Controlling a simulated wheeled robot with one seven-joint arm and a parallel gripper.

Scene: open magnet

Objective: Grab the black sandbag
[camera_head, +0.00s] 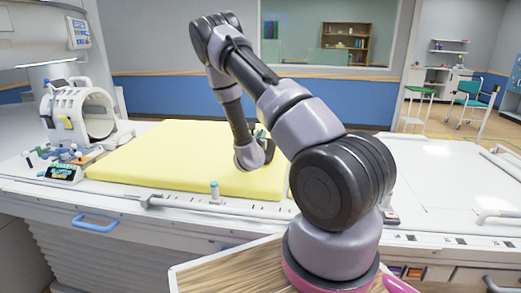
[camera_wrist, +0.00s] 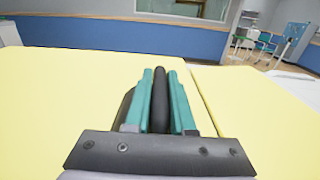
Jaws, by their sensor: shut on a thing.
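My gripper (camera_wrist: 160,75) is shut on a thin black thing, which I take to be the black sandbag (camera_wrist: 159,100). In the wrist view it stands edge-on between the two teal fingers. A further dark patch shows just left of the left finger, and I cannot tell what it belongs to. In the head view my gripper (camera_head: 263,130) is over the right part of the yellow mat (camera_head: 150,160), mostly hidden by my own arm. The sandbag cannot be made out clearly there. I cannot tell whether it touches the mat.
A white ring-shaped coil (camera_head: 97,113) stands at the left of the bed, with several small items and a dark display (camera_head: 62,173) in front. A small capped bottle (camera_head: 214,190) stands at the mat's front edge. The white surface (camera_head: 450,175) at right is mostly clear.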

